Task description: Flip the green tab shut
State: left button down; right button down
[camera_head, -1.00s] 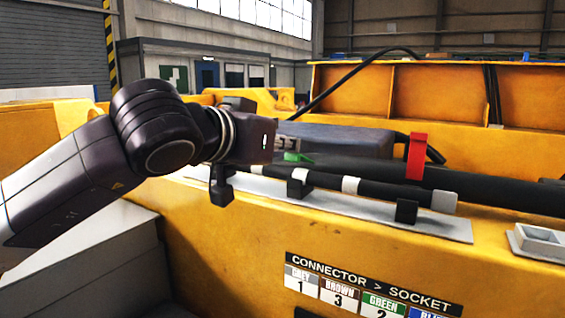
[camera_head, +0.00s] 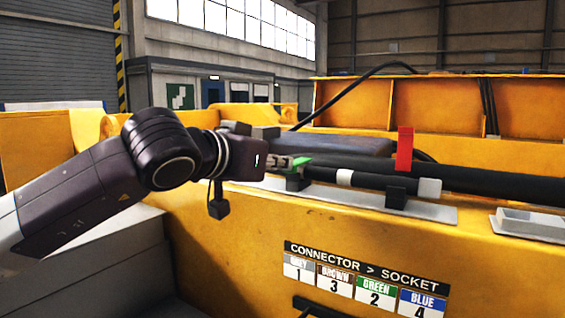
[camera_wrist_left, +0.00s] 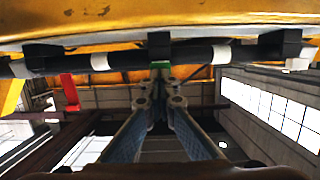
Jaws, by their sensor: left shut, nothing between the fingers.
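The green tab (camera_head: 299,163) sits at a black clip on the dark cable (camera_head: 366,182), along the top of the yellow casting. My left gripper (camera_head: 288,162) comes in from the left with its fingers shut and empty, the tips right at the green tab. In the left wrist view, the fingertips (camera_wrist_left: 165,90) meet just below the green tab (camera_wrist_left: 160,68), which shows in front of the cable. I cannot tell whether they touch, or whether the tab is fully down. My right gripper is not in view.
A red tab (camera_head: 404,149) stands upright farther right along the cable. Black clips and white bands line the cable above a grey strip (camera_head: 432,213). A grey tray (camera_head: 530,224) lies at the right. A connector label (camera_head: 365,281) is on the yellow front face.

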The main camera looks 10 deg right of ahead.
pick_arm(q)
jog(key=shift+w+f, duration=0.1)
jog(key=shift+f, duration=0.2)
